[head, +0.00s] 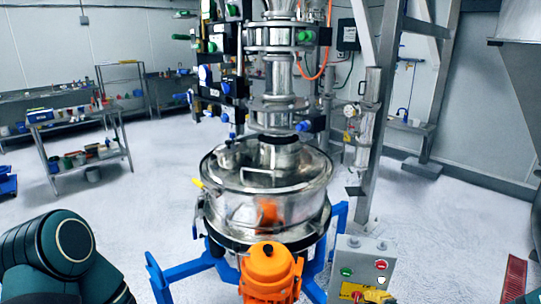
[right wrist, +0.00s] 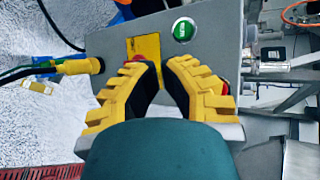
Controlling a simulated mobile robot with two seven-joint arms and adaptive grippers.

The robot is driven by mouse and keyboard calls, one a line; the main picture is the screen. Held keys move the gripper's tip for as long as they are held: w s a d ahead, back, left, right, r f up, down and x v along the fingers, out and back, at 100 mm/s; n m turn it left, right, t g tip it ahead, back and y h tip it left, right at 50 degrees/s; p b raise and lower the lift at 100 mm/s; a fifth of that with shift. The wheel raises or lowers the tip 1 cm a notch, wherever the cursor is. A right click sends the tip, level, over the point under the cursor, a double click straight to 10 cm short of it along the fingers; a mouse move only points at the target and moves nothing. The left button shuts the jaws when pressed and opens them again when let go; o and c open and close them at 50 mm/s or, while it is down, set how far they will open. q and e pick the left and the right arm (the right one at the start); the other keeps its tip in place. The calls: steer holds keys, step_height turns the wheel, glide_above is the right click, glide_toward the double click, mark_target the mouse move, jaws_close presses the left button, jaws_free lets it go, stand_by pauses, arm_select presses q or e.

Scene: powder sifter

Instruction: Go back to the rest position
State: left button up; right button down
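The powder sifter (head: 265,190) is a round steel vessel on blue legs, with an orange motor (head: 270,268) at its front. A grey control box (head: 361,262) stands to its right. My right gripper (head: 377,297) shows its yellow fingertips at the box's lower front. In the right wrist view, my right gripper (right wrist: 163,66) has its two yellow fingers apart in front of the box, with nothing seen between them. Red bits show beside the fingers, partly hidden. I cannot tell whether the fingers touch the box. Part of my left arm shows at lower left; its gripper is out of view.
A steel shelf (head: 80,124) with tools and pots stands at the back left. A metal frame post (head: 378,115) rises behind the box. A green button (right wrist: 184,30) and a yellow cable plug (right wrist: 78,66) are on the box. The floor (head: 150,185) at left is clear.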

steer(key=s+a+f+n+g, duration=1)
steer(key=s+a+f+n, duration=0.4)
steer(key=a, duration=0.4)
steer(key=shift+s+a+f+n, duration=0.2)
steer(key=shift+s+n, duration=0.1)
steer(key=shift+n, duration=0.2)
steer(key=shift+w, duration=0.1)
stand_by(1.9)
